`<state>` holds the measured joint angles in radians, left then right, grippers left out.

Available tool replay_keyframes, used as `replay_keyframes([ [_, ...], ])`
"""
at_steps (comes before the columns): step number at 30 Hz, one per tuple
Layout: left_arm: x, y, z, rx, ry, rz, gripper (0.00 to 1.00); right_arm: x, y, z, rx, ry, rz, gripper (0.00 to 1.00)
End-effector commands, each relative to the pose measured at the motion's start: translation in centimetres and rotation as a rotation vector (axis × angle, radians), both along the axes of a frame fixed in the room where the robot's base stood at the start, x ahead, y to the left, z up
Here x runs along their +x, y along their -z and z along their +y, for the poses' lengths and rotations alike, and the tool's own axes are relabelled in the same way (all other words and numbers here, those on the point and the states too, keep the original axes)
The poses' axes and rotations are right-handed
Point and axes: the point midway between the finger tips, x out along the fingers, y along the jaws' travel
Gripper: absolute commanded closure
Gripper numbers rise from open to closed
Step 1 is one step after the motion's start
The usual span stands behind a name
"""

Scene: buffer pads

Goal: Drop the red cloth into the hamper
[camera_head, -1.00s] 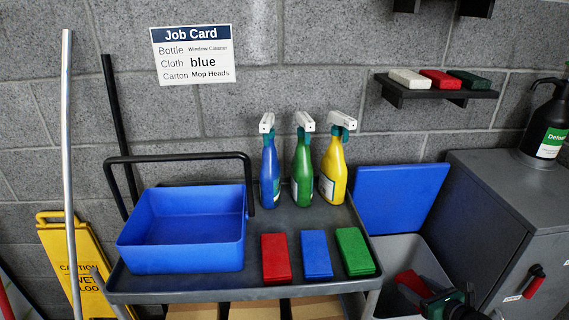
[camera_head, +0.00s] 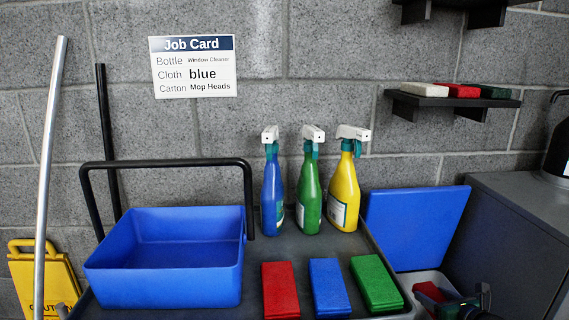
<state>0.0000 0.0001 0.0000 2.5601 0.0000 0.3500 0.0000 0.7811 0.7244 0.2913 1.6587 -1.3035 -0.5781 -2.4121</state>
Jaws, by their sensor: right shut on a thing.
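A red cloth (camera_head: 429,291) shows at the lower right, inside the outline of the grey hamper (camera_head: 440,276), whose blue lid (camera_head: 415,226) stands raised behind it. My right gripper (camera_head: 447,304) is shut on this cloth; its fingers are dark and partly cut off by the bottom edge. I cannot tell how far the cloth is above the hamper's floor. Another red cloth (camera_head: 281,290) lies on the cart beside a blue cloth (camera_head: 329,287) and a green cloth (camera_head: 377,283). My left gripper is not in view.
The cart (camera_head: 333,252) holds a blue tub (camera_head: 165,286) and three spray bottles. A grey cabinet (camera_head: 520,225) stands right of the hamper. A wall shelf (camera_head: 450,105) holds white, red and green pads. A yellow sign (camera_head: 45,285) stands left.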

Motion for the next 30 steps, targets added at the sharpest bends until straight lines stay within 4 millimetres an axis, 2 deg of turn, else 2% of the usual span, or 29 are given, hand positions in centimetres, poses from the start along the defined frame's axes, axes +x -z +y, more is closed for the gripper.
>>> replay_keyframes([
  [5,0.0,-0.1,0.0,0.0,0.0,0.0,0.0,0.0,-0.1,0.0,0.0,0.0,0.0,0.88],
  [6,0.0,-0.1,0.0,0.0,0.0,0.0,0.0,0.0,-0.1,0.0,0.0,0.0,0.0,0.38],
  [11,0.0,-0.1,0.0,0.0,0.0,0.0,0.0,0.0,-0.1,0.0,-0.001,0.0,0.0,0.17],
  [20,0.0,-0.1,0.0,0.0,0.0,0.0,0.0,-0.1,-0.1,0.0,-0.001,0.0,0.0,0.16],
  [23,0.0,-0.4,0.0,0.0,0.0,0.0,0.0,-0.7,-0.5,-0.2,-0.002,0.0,0.001,0.16],
  [26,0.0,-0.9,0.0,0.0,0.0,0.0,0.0,-2.5,-1.4,-0.5,-0.004,0.001,0.0,0.16],
  [30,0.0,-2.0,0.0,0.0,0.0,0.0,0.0,-6.2,-3.1,-1.1,-0.002,0.001,0.002,0.16],
])
